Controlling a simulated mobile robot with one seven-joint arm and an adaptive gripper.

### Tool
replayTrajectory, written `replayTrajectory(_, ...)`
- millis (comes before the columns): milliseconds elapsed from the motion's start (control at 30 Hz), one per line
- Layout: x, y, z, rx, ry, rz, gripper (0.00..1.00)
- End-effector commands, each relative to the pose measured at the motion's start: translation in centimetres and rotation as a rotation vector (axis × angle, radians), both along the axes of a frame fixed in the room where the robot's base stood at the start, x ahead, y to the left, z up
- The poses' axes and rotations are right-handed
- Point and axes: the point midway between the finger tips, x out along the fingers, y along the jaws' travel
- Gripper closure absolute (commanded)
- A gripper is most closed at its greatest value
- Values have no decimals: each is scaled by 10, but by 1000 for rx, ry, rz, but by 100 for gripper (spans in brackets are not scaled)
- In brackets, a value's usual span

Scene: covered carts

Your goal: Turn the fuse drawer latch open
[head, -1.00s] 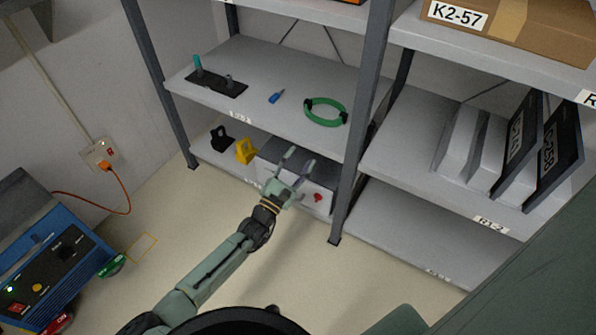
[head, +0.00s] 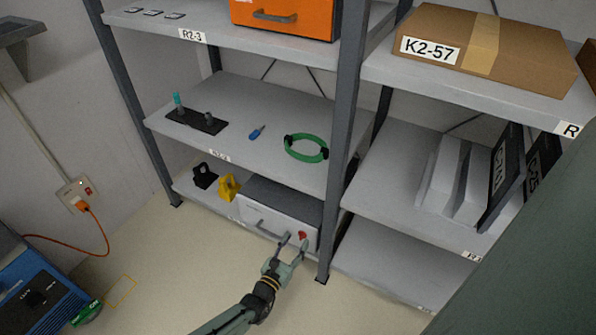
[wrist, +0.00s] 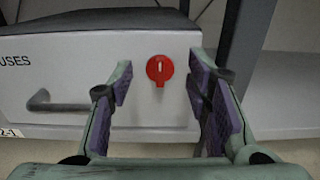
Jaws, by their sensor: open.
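The fuse drawer (head: 265,219) is a white-fronted box with a dark top on the bottom shelf. Its front has a grey bar handle (wrist: 62,102) on the left and a red round latch (wrist: 160,70) on the right. The latch's knob ridge stands about upright in the wrist view. My gripper (head: 293,238) is open in front of the drawer's right part. In the wrist view the purple-padded fingers (wrist: 159,97) stand on both sides of the latch, which shows between them, a little above their middle. I see no contact with the latch.
A grey shelf post (head: 336,190) stands just right of the drawer. A yellow padlock-like thing (head: 228,187) and a black one (head: 204,176) stand to its left. The floor in front is clear.

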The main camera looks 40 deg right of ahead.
Motion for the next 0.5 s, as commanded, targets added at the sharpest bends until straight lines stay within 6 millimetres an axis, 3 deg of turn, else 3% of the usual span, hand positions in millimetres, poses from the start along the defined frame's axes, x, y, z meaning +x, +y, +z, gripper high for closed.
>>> replayTrajectory(200,8,-20,0,0,0,-1,55)
replayTrajectory(500,10,-23,0,0,-1,0,55)
